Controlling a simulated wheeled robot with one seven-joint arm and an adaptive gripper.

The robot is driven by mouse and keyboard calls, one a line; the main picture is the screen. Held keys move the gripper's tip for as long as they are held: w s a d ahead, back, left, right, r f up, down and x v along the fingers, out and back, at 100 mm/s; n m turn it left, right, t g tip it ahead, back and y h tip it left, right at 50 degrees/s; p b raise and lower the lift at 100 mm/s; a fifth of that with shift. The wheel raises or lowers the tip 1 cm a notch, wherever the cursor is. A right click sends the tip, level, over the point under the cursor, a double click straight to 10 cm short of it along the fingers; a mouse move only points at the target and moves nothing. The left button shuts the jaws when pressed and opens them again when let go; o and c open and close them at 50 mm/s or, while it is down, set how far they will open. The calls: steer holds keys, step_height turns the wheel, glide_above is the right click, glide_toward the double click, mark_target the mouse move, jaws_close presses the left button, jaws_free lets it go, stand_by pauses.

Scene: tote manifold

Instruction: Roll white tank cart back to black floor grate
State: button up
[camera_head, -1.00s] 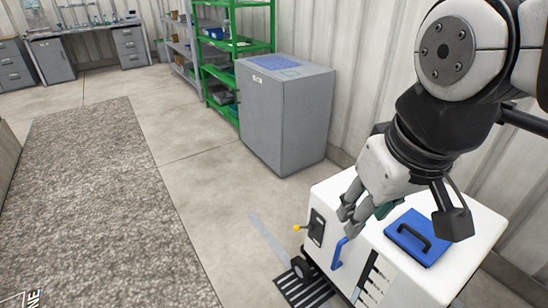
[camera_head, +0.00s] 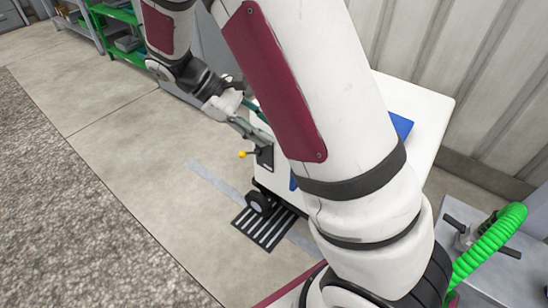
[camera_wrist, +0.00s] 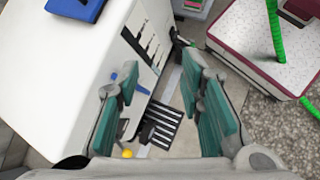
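The white tank cart (camera_head: 425,112) stands by the wall, partly hidden by my arm in the head view. It also fills the left of the wrist view (camera_wrist: 75,85). A yellow-knobbed lever (camera_head: 242,154) and a blue handle (camera_wrist: 131,88) are on its side. One black wheel (camera_head: 258,202) is at the far edge of the black floor grate (camera_head: 262,230). The grate shows between my fingers in the wrist view (camera_wrist: 160,124). My gripper (camera_head: 258,120) is open and empty, beside the cart's end above the lever. Contact with the cart is unclear.
Pale floor and a grey gravelly strip (camera_head: 70,210) lie clear to the left. A green shelf (camera_head: 120,30) stands at the back. At right are a green coiled hose (camera_head: 490,240) and a grey surface (camera_head: 510,270) with a black-handled fitting.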

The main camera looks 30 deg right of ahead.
steer(key=w+f+n+h+b, duration=0.3)
steer(key=f+b, duration=0.1)
steer(key=f, duration=0.6)
steer(key=w+d+f+n+h+b, duration=0.1)
steer(key=w+f+n+h+b, duration=0.2)
steer(key=f, duration=0.7)
steer(key=w+f+n+h+b, duration=0.2)
steer(key=f+h+b, duration=0.3)
steer(key=f, duration=0.6)
steer(key=s+d+b, duration=0.1)
steer(key=d+b, duration=0.1)
steer(key=d, duration=0.4)
steer(key=s+d+y+b, duration=0.1)
steer(key=s+d+b, duration=0.1)
steer(key=d, duration=0.5)
steer(key=shift+d+r+t+b, duration=0.15)
steer(key=shift+r+t+b, duration=0.15)
steer(key=shift+r+b, duration=0.1)
steer(key=shift+f, duration=0.1)
jaws_close()
